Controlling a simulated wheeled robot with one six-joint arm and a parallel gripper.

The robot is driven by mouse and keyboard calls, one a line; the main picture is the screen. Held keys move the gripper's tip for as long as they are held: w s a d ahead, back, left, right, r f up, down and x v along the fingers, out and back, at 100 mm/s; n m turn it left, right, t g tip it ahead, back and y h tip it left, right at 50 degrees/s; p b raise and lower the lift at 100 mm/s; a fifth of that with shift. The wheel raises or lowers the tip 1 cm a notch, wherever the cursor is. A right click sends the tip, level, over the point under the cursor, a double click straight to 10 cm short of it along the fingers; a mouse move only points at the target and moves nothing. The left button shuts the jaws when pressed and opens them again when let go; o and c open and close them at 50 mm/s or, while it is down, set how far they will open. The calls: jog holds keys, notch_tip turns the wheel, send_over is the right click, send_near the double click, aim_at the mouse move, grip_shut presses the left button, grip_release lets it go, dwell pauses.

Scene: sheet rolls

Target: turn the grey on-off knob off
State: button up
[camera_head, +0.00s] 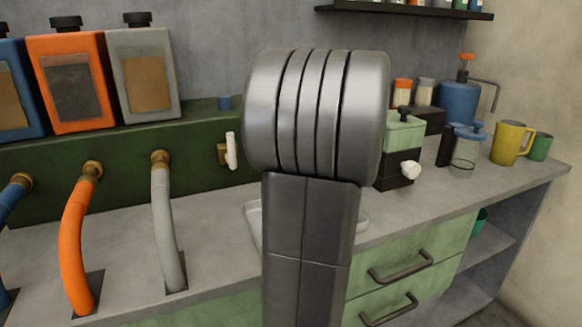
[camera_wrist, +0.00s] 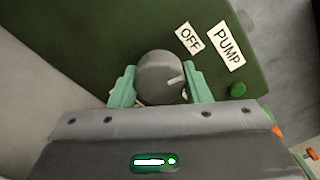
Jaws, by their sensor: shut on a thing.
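The grey knob (camera_wrist: 158,68) shows in the wrist view, round, with a short pale line on its lower right face. This line slants right and slightly up in the picture. My gripper (camera_wrist: 160,84) is shut on the knob, with one green finger on its left and one on its right. A white OFF label (camera_wrist: 189,40) is up and right of the knob on the dark green panel (camera_wrist: 120,25), not straight along the pale line. In the head view my arm hides the knob and the gripper.
A PUMP label (camera_wrist: 226,45) and a green round part (camera_wrist: 237,89) lie right of the knob. In the head view, orange (camera_head: 75,240) and grey hoses (camera_head: 166,225) stand left of my arm. A coffee-grinder-like green machine (camera_head: 403,135) and a yellow mug (camera_head: 510,145) stand right.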

jog(key=shift+f+n+b, duration=0.1)
jog(key=shift+n+b, duration=1.1)
jog(key=shift+b, duration=0.4)
jog(key=o, duration=1)
jog(key=p+v, duration=0.1)
jog(key=v, duration=1.3)
jog(key=shift+w, duration=0.1)
jog(key=shift+w, duration=0.1)
